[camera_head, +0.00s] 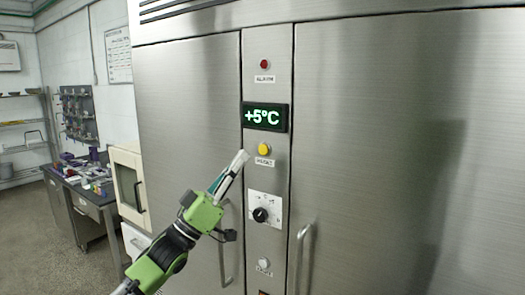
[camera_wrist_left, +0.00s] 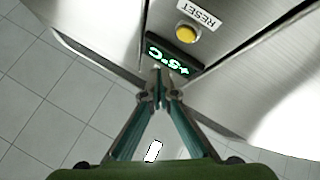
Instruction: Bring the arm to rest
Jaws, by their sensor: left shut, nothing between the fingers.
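My left gripper (camera_head: 240,160) comes in from the lower left in the head view, on a green and black arm. It is shut and empty, and its tips point up and right, just left of a round yellow button (camera_head: 264,149). In the left wrist view the closed fingertips (camera_wrist_left: 158,74) meet in front of the green-lit display (camera_wrist_left: 172,60). The yellow button (camera_wrist_left: 187,34) shows above them, beside a RESET label. I cannot tell whether the tips touch the panel. My right gripper is not in view.
A steel cabinet fills the middle and right, with a display (camera_head: 265,117) reading +5°C, a red alarm lamp (camera_head: 264,64), a black knob (camera_head: 260,214) and door handles (camera_head: 299,258). A workbench (camera_head: 90,196) with small items stands at the left. Grey floor (camera_head: 30,230) is clear there.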

